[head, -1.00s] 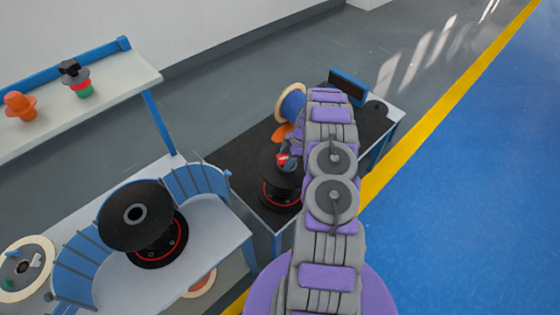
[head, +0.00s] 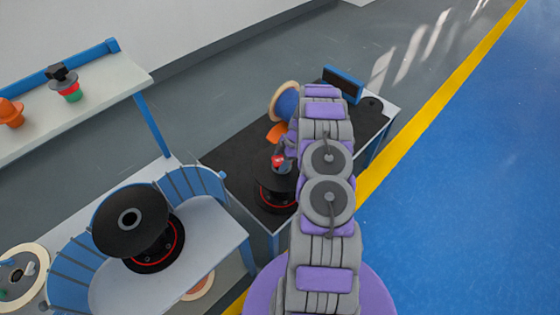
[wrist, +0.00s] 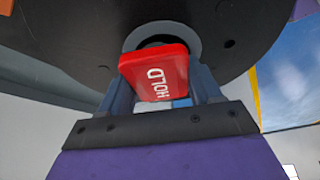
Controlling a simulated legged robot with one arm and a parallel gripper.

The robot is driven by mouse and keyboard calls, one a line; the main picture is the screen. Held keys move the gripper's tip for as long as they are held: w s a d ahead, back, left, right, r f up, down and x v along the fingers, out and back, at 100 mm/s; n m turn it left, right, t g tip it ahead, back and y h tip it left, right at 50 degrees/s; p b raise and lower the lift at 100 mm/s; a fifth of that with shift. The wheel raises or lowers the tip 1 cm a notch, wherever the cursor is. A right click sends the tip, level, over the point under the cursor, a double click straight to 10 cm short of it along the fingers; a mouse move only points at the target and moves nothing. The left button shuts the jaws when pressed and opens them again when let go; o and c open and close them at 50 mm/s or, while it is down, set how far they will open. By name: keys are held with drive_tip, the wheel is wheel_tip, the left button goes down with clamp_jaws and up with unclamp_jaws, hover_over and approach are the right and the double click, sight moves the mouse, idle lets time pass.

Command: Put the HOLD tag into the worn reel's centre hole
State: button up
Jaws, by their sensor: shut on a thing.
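The red HOLD tag (wrist: 158,75), with white lettering, is held in my gripper (wrist: 165,92), whose blue-grey fingers show on both sides of it. In the wrist view the tag is in front of the grey-rimmed centre hole (wrist: 168,40) of a black reel (wrist: 245,25). The tag covers much of the hole; I cannot tell whether its far end is inside. In the head view the red tag (head: 278,161) shows small above a black reel (head: 275,198) with a red ring, on the dark bench. My arm hides part of that reel.
Another black reel (head: 130,220) with a red ring stands on the white table at left, beside a blue slatted rack (head: 195,183). A blue spool (head: 287,102) and an orange item (head: 277,132) are behind my gripper. The blue floor at right is clear.

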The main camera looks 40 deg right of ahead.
drive_tip(key=shift+s+d+f, duration=0.1)
drive_tip(key=shift+s+f, duration=0.05)
drive_tip(key=shift+f, duration=0.15)
drive_tip(key=shift+a+f, duration=0.25)
idle(0.5)
